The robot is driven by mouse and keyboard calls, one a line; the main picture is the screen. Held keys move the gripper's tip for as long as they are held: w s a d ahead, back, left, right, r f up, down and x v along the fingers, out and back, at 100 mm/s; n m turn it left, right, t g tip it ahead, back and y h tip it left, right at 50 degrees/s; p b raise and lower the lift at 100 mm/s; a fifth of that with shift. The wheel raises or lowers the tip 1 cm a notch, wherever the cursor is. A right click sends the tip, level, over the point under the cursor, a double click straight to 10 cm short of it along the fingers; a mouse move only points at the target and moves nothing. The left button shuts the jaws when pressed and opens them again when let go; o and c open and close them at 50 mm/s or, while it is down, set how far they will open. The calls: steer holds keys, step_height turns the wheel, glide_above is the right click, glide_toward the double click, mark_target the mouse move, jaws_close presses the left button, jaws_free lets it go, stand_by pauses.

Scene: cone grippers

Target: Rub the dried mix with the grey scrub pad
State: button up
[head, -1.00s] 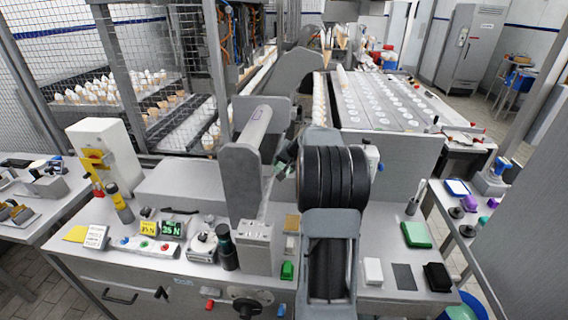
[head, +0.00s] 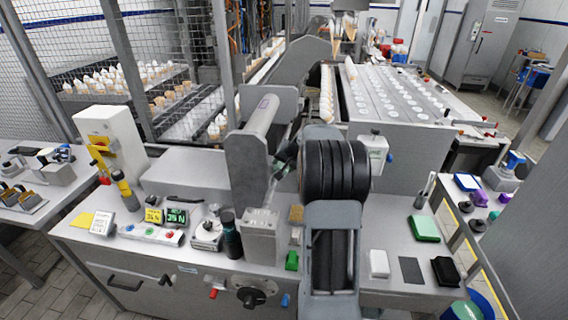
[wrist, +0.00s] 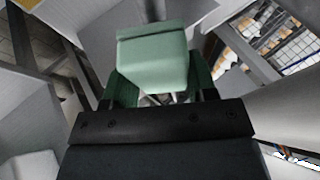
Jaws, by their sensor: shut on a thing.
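My gripper (wrist: 163,92) shows in the wrist view with its dark green fingers shut on a pale grey-green block (wrist: 152,62) that has a darker green top edge. I cannot tell for sure whether this block is the scrub pad. In the head view my arm hides most of the gripper, near the grey upright plate of the machine. A flat dark grey square (head: 411,270) lies on the right of the steel worktop (head: 385,238), apart from my gripper. I cannot make out the dried mix in either view.
A grey roller (head: 262,125) and upright plate stand left of my arm. A dark bottle (head: 231,236) and control boxes crowd the left.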

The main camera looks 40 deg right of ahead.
steer(key=shift+w+a+f+b, duration=0.2)
steer(key=shift+f+b, duration=0.15)
steer(key=shift+f, duration=0.1)
steer(key=shift+w+a+f+b, duration=0.15)
steer(key=shift+f+b, duration=0.2)
steer(key=shift+f, duration=0.05)
stand_by(0.4)
steer(key=shift+w+d+p, duration=1.6)
steer(key=shift+w+d, duration=0.95)
steer(key=shift+w, duration=0.1)
steer(key=shift+w+d+p, duration=1)
steer(key=shift+w+p, duration=0.05)
steer(key=shift+p, duration=0.05)
steer(key=shift+w+d, duration=0.25)
steer(key=shift+f, duration=0.1)
